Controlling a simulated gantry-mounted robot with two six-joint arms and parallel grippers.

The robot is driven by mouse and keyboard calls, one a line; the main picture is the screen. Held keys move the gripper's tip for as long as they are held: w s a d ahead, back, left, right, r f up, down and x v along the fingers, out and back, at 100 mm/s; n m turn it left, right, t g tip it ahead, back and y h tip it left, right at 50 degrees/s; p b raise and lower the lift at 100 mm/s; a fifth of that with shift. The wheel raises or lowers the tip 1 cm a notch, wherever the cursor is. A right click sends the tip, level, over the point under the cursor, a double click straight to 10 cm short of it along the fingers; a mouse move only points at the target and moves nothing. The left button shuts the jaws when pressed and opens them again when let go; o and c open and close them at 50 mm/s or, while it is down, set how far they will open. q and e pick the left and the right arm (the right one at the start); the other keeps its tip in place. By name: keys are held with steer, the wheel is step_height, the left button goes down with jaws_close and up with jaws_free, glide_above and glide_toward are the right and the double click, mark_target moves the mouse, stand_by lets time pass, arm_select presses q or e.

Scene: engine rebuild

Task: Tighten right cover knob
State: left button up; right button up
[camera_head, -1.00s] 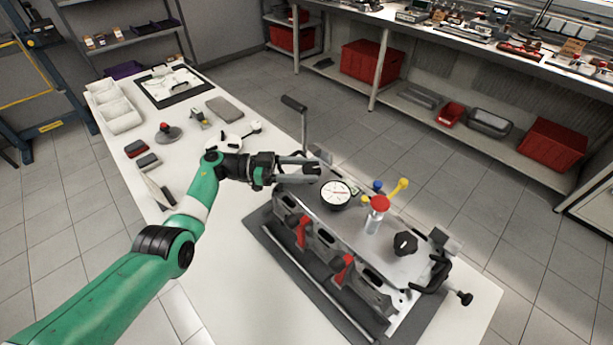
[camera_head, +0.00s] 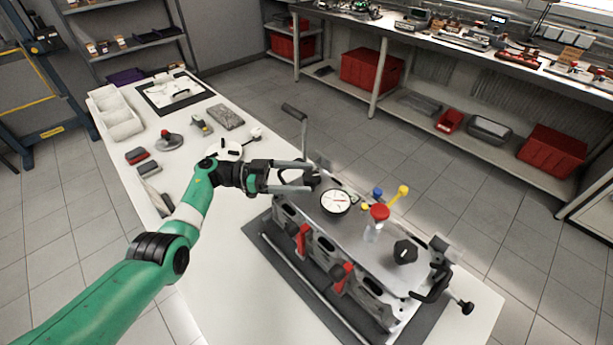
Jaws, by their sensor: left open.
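The engine block (camera_head: 325,245) sits on a dark mat with a flat grey cover (camera_head: 365,232) on top. A black lobed knob (camera_head: 405,251) stands on the cover's right end, with no gripper near it. My left gripper (camera_head: 309,176) is open at the cover's left end, its fingers pointing right. A second dark knob (camera_head: 313,180) shows at its fingertips; whether the fingers touch it I cannot tell. My right gripper is not in view.
Black-handled clamps stand at the block's left (camera_head: 296,113) and right (camera_head: 432,287) ends. Blue and yellow (camera_head: 402,191) pieces rise behind the gauge. White bins (camera_head: 117,113), tools and a tray lie at the far left. The white bench (camera_head: 215,240) is bare at front left.

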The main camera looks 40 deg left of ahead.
arm_select(q)
steer(key=v, duration=1)
steer(key=shift+w+r, duration=0.1)
